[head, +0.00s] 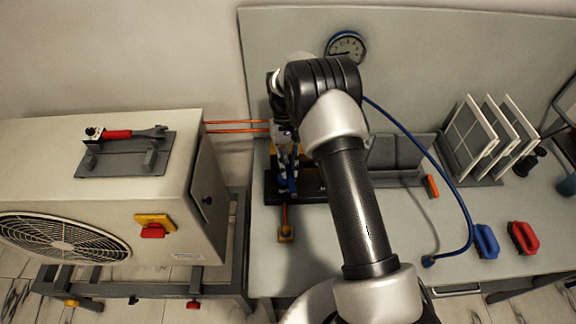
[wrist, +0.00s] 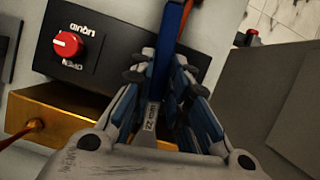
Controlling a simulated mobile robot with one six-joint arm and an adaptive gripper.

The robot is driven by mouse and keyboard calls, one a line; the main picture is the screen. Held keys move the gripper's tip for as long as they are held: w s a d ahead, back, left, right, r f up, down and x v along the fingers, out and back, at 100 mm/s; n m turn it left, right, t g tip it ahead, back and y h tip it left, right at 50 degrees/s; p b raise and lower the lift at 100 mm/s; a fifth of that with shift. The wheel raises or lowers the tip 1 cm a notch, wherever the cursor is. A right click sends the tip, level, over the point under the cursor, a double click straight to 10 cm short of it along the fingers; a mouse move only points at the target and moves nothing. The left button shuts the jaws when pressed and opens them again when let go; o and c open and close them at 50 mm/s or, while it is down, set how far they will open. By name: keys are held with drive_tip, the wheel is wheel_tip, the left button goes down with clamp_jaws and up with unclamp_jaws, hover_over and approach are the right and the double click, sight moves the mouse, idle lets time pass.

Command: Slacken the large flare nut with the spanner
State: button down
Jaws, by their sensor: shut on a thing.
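My gripper (wrist: 168,105) is shut on a slim blue handle (wrist: 174,28) that runs up out of the wrist view, with an orange strip along its right side. In the head view my gripper (head: 288,178) is low at the left end of the bench, partly behind my arm. A red-handled wrench (head: 118,134) lies on a dark holder on the outdoor unit, away from my gripper. I cannot make out the large flare nut in either view.
A black panel (wrist: 100,35) with a red knob (wrist: 68,44) and a brass-coloured block (wrist: 75,103) are close on the left. The outdoor unit (head: 165,200) stands left of the bench. A blue hose (head: 440,155) loops down from the gauge (head: 345,47).

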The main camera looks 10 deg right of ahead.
sight(291, 185)
drive_tip(key=shift+w+d+n+h, duration=0.1)
drive_tip(key=shift+d+n+h, duration=0.2)
drive_tip(key=shift+d+n, duration=0.5)
idle(0.4)
drive_tip(key=shift+a+m+y, duration=0.4)
drive_tip(key=shift+a+m, duration=0.5)
idle(0.3)
drive_tip(key=shift+s+a+p, duration=0.15)
drive_tip(key=shift+s+p, duration=0.7)
drive_tip(key=shift+s, duration=1.7)
drive_tip(key=shift+r, duration=0.1)
drive_tip(key=shift+r+p, duration=1.45)
drive_tip(key=shift+r, duration=0.75)
